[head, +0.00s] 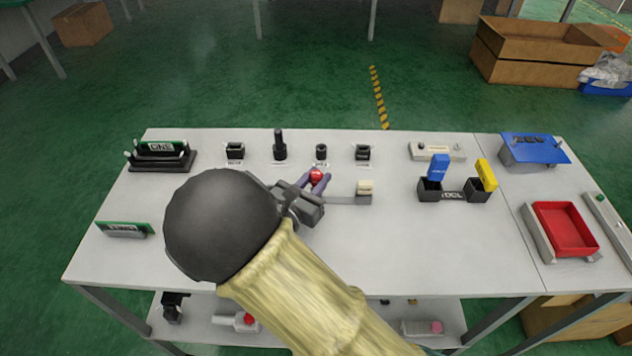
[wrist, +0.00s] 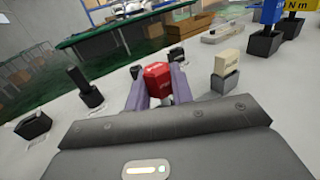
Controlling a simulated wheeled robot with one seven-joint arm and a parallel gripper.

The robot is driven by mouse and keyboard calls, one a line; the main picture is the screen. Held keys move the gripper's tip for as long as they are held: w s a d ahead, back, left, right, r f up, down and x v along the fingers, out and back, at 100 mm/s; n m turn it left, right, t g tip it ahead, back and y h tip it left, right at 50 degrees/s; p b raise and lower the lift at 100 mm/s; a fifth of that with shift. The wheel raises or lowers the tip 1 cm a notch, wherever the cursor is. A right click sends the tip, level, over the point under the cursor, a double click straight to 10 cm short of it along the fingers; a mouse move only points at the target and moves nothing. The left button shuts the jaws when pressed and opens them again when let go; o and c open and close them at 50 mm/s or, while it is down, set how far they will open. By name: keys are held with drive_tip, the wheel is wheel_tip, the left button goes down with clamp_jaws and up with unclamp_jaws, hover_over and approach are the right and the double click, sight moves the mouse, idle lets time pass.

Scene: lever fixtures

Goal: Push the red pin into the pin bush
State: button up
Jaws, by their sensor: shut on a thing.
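The red pin (head: 316,175) is between the purple fingers of my gripper (head: 314,184), over the middle of the table. In the wrist view, the red pin's block-like head (wrist: 157,78) sits between the two fingers (wrist: 160,92), with a pale part below it. My gripper is shut on it. A small dark upright fixture (head: 321,151), which looks like the pin bush, stands just beyond the gripper, apart from the pin in the head view. The pin's lower end is hidden.
A tall black lever (head: 279,145) and black fixtures (head: 235,151) (head: 362,153) stand in the back row. A beige-topped block (head: 365,190) is right of my gripper. Blue and yellow levers (head: 438,168) (head: 487,175) and a red tray (head: 565,230) are farther right. The front right is clear.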

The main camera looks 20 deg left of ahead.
sight(316, 173)
wheel_tip(316, 173, up, 9)
drive_tip(key=shift+f+p, duration=0.15)
drive_tip(key=shift+p, duration=0.5)
drive_tip(key=shift+f, duration=0.1)
